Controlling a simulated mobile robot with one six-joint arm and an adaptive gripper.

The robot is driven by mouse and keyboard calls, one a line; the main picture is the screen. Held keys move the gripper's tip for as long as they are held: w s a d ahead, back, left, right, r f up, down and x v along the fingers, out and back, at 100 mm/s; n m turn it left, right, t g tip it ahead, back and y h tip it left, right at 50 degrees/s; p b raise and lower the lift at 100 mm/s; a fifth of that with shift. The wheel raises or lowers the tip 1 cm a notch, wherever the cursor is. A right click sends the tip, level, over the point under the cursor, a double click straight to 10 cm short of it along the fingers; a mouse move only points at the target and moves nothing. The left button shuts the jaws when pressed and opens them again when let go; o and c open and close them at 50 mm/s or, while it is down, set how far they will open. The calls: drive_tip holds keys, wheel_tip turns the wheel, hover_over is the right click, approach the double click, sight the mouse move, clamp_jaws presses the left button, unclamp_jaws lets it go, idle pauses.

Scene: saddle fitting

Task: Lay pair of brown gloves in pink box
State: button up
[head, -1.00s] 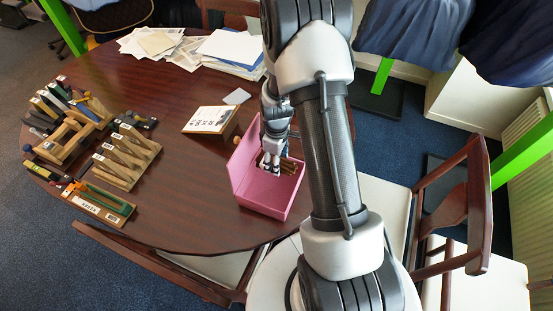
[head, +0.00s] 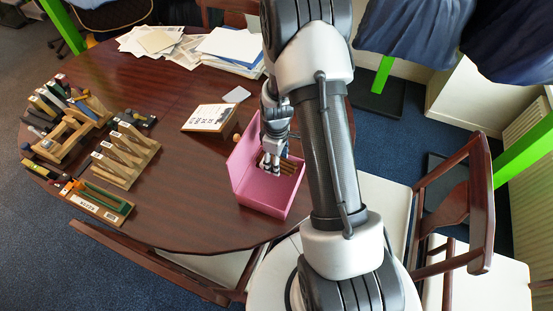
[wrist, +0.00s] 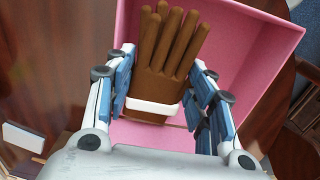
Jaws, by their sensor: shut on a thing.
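The pair of brown gloves (wrist: 168,48) shows in the wrist view, fingers pointing up the picture, with a white band (wrist: 152,106) around it. My gripper (wrist: 160,85) is shut on the gloves, with blue-padded fingers on both sides. The pink box (wrist: 262,40) lies beneath and around the gloves in that view. In the head view my gripper (head: 272,160) reaches down inside the open pink box (head: 243,165), and a small part of the gloves (head: 287,168) shows beside the fingers. I cannot tell whether the gloves touch the box floor.
Wooden racks with tools (head: 125,155) stand on the left of the round table (head: 190,200). A box with a printed top (head: 210,117) stands left of the pink box. Papers (head: 230,48) lie at the back. Chairs (head: 470,190) stand around the table.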

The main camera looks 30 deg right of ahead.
drive_tip(key=shift+f+b, duration=0.7)
drive_tip(key=shift+f, duration=0.15)
idle(0.9)
idle(0.8)
drive_tip(key=o, duration=1.1)
drive_tip(key=shift+o, duration=0.2)
drive_tip(key=o, duration=0.4)
drive_tip(key=shift+c, duration=0.2)
drive_tip(key=shift+r, duration=0.15)
drive_tip(key=shift+r+p, duration=1.7)
drive_tip(key=shift+r, duration=0.7)
